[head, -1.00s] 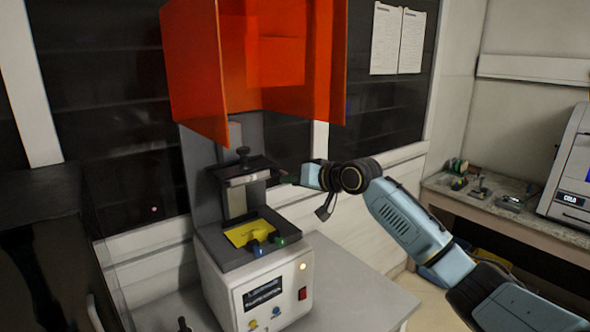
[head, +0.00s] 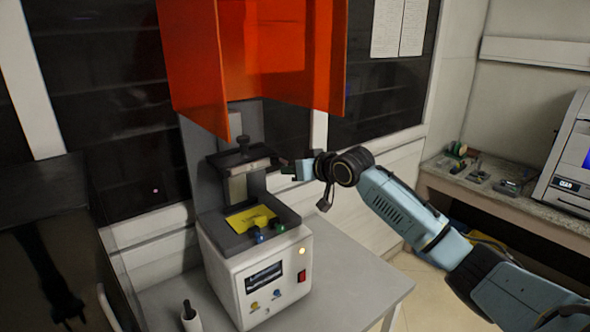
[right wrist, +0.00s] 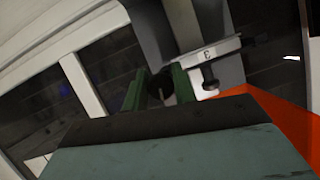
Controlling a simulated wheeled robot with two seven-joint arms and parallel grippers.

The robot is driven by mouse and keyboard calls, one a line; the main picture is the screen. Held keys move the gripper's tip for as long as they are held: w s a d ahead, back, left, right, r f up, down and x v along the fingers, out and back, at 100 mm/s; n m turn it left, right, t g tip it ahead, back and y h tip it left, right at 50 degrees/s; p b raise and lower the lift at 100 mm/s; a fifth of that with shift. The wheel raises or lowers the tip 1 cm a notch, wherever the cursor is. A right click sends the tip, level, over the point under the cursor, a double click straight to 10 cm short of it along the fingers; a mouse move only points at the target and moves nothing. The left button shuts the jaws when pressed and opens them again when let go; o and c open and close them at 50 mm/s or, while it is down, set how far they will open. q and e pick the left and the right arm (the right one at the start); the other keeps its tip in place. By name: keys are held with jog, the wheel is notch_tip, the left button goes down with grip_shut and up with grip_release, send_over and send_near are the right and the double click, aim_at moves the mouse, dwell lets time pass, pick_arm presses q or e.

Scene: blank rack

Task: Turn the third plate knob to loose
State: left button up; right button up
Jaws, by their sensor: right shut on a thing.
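The build plate (head: 240,158) hangs on the printer's grey column above a yellow vat (head: 250,218). In the right wrist view the plate's pale side (right wrist: 212,54) carries a label that looks like a 3. A black knob (head: 243,141) stands on top of the plate; it also shows in the right wrist view (right wrist: 210,82). My right gripper (head: 283,169) is at the plate's right end. Its green fingers (right wrist: 159,85) are shut on a dark round plate knob (right wrist: 158,90) with a pale line on it. The knob's setting cannot be read.
An orange cover (head: 265,55) is raised above the printer (head: 262,275). A white container with a dark top (head: 190,316) stands on the table (head: 360,285) at left. The table is clear at right. A bench with small items (head: 480,180) is farther right.

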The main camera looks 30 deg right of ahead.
jog(key=o, duration=0.9)
jog(key=shift+r, duration=0.1)
jog(key=shift+o, duration=0.2)
jog(key=b+v, duration=0.3)
jog(key=v, duration=1)
jog(key=shift+s, duration=0.15)
